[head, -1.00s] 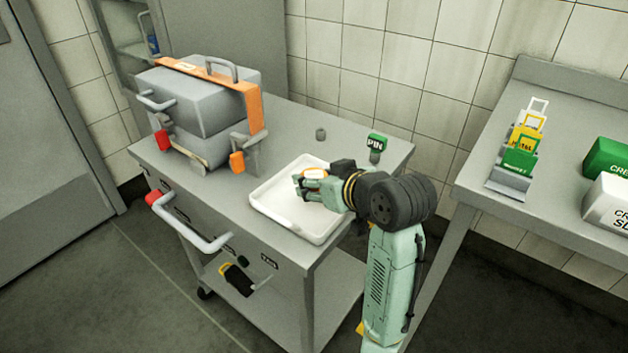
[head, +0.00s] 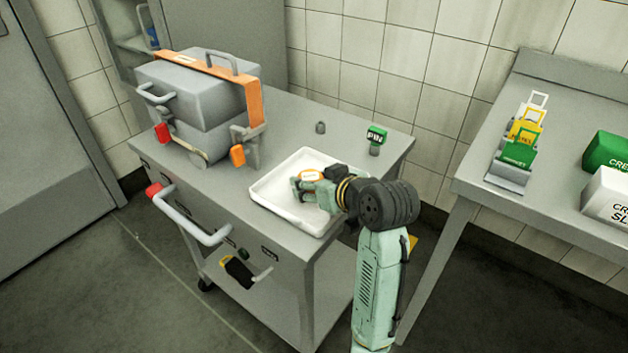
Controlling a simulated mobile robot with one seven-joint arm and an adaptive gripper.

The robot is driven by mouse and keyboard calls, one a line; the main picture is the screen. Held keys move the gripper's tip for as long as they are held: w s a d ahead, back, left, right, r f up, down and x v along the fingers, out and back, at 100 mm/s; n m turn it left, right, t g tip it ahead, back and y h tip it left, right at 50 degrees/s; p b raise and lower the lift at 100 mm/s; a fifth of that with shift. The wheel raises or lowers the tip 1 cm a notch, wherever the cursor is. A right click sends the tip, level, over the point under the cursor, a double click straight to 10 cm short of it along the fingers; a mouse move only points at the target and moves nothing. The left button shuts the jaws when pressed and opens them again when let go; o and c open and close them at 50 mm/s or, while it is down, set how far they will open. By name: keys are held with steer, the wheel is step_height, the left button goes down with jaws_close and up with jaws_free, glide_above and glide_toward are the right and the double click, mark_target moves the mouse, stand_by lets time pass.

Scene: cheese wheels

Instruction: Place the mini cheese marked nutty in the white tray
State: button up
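The white tray (head: 262,201) lies on top of the grey cart, near its front right. My gripper (head: 303,184) reaches over the tray from the right, low and close to its inside. It is shut on a small orange-rimmed mini cheese with a white label (head: 311,176). The label is too small to read, so I cannot tell whether it says nutty. The fingers partly hide the cheese, and I cannot tell whether it touches the tray floor. The gripper and arm hide the tray's right part.
A grey case with an orange strap (head: 205,100) stands on the cart's left. A green sign (head: 376,137) and a small grey cylinder (head: 320,128) are behind the tray. A side table (head: 545,215) at right holds coloured cards (head: 518,155) and green and white boxes (head: 606,196).

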steer(key=o, duration=0.4)
steer(key=shift+c, duration=0.2)
steer(key=shift+r, duration=0.25)
steer(key=v, duration=1.2)
